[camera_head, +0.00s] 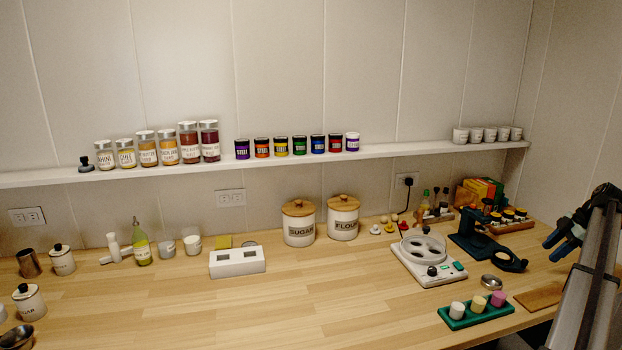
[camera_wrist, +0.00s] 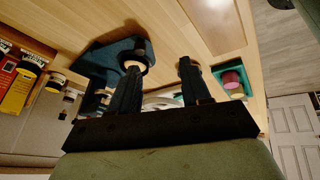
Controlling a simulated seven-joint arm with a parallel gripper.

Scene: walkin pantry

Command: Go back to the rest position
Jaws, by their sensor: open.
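My gripper (camera_head: 563,232) is at the right edge of the head view, raised above the right end of the wooden counter (camera_head: 330,305). Its two dark blue fingers are apart and point left. In the wrist view my gripper (camera_wrist: 159,72) is open, with nothing held between the fingers. The dark blue stand (camera_head: 475,245) is on the counter left of the gripper. It also shows in the wrist view (camera_wrist: 95,58), partly behind one finger; whether they touch cannot be told there.
A white device with a clear round bowl (camera_head: 427,272) stands left of the stand. A green tray (camera_head: 474,313) with three small cups is at the front right, near a brown board (camera_head: 539,297). A shelf (camera_head: 300,158) with jars runs along the wall. The middle front counter is clear.

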